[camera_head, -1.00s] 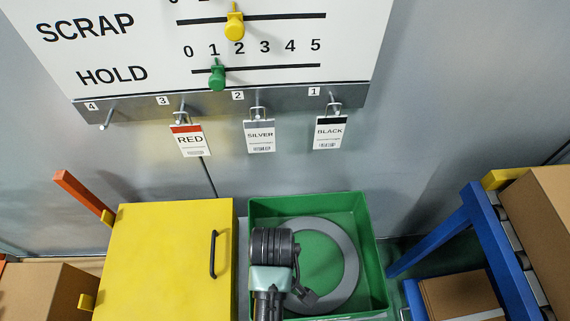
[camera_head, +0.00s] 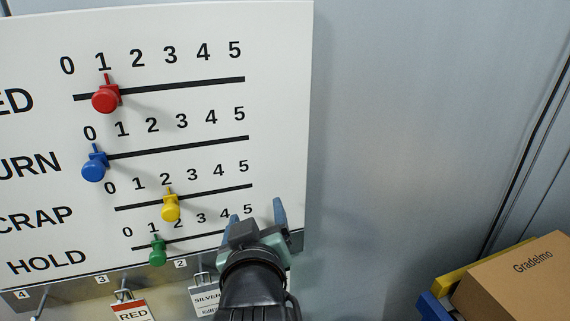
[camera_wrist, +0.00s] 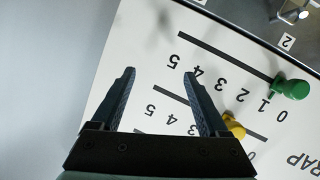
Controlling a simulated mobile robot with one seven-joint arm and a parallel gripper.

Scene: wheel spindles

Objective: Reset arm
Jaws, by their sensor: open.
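My gripper (camera_head: 258,217) is raised in front of the lower right of the white slider board (camera_head: 278,100). Its two blue fingers are apart with nothing between them. In the wrist view my gripper (camera_wrist: 160,85) is open over the blank board margin near the 4 and 5 marks. The green knob (camera_head: 157,252) is at about 1 on the HOLD row, and the yellow knob (camera_head: 171,207) is at about 2 on the row above. The red knob (camera_head: 106,97) is at about 1. The blue knob (camera_head: 95,165) is at about 0.
Hooks below the board hold a RED tag (camera_head: 131,309) and a SILVER tag (camera_head: 203,299), the latter partly hidden by my arm. A cardboard box (camera_head: 522,284) sits at lower right by a blue and yellow frame. The grey wall (camera_head: 400,130) right of the board is clear.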

